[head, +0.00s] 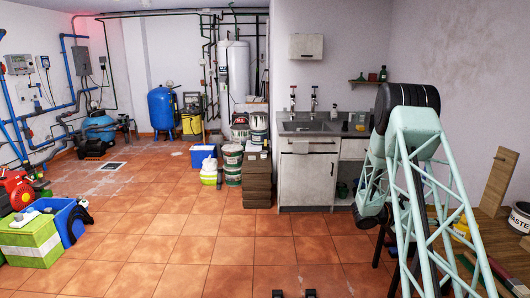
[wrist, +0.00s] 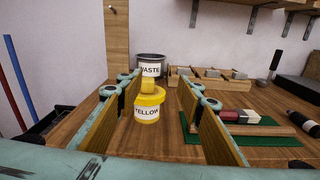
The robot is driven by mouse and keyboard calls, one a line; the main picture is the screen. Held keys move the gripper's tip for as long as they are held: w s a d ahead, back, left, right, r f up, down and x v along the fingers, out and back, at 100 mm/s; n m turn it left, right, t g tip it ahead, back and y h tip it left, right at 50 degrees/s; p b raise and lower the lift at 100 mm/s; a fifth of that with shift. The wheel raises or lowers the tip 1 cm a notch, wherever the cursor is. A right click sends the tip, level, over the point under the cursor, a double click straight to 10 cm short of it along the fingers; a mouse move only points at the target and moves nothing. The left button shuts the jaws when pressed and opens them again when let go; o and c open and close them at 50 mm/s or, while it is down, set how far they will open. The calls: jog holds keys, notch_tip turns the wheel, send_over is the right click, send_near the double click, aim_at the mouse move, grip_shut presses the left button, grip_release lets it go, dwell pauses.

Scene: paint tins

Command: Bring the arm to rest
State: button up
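My gripper (wrist: 160,88) shows in the wrist view with its two wood-coloured finger pads wide apart and nothing gripped between them. A yellow tin labelled YELLOW (wrist: 147,113) stands upright on the wooden bench (wrist: 165,148), seen through the gap between the pads. A yellow block-like piece sits on its top. In the head view, the tin (head: 461,231) is partly behind my pale green lattice arm. A dark-rimmed bucket labelled WASTE (wrist: 151,68) stands behind the tin; it also shows in the head view (head: 519,219). My gripper cannot be made out in the head view.
Right of the tin, a green mat (wrist: 235,136) holds a roller-like rod and dark red and pale blocks. A wooden rack (wrist: 205,79) stands against the wall. An upright board (wrist: 118,38) rises at the back left. Left of the bench, the tiled floor (head: 200,240) is broadly clear.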

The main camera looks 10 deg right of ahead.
jog(key=s+a+r+m+g+y, duration=0.1)
jog(key=s+a+r+m+y, duration=0.25)
jog(key=s+a+r, duration=0.6)
jog(key=s+a+r+m+y, duration=0.3)
jog(key=s+a+r+m, duration=0.3)
jog(key=a+r, duration=0.55)
jog(key=s+a+r+m+t+y, duration=0.1)
jog(key=s+a+m+t+y, duration=0.1)
jog(key=s+a, duration=0.6)
jog(key=s+a+r+m+t+y, duration=0.1)
jog(key=s+a+t+y, duration=0.2)
jog(key=s+a, duration=0.6)
jog(key=s+a+r+m+t+y, duration=0.1)
jog(key=s+a+y, duration=0.4)
jog(key=a, duration=2)
jog(key=s+m+t, duration=0.1)
jog(key=s+t, duration=0.1)
jog(key=s, duration=0.1)
jog(key=shift+s+a+m+y, duration=0.2)
jog(key=shift+a+m+y, duration=0.15)
jog(key=shift+a, duration=0.05)
jog(key=shift+d, duration=0.15)
